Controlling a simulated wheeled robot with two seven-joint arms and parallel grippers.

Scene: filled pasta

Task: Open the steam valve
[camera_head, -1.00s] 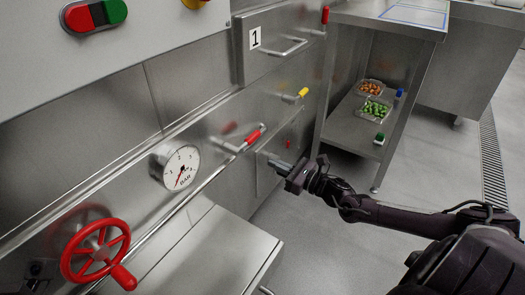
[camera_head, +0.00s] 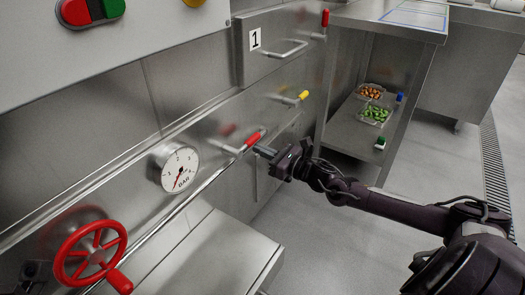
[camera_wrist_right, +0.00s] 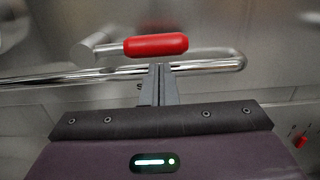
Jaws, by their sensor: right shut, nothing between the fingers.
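A red-handled lever (camera_head: 252,140) sits on the steel machine front, right of the round pressure gauge (camera_head: 180,168). In the right wrist view its red grip (camera_wrist_right: 156,45) lies level, with a metal pivot end at its left. My right gripper (camera_head: 258,149) is shut and empty, its tips just below the red grip. In the right wrist view the closed fingers (camera_wrist_right: 159,70) point at the underside of the grip; I cannot tell whether they touch. A red handwheel (camera_head: 91,254) with a knob is at the lower left. The gauge needle points down and left. My left gripper is not clearly visible.
A metal rail (camera_wrist_right: 205,66) runs just behind the fingers. A yellow-handled lever (camera_head: 302,96) and a drawer marked 1 (camera_head: 254,39) are further right. A shelf (camera_head: 352,137) holds trays of food. Floor right of the machine is clear.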

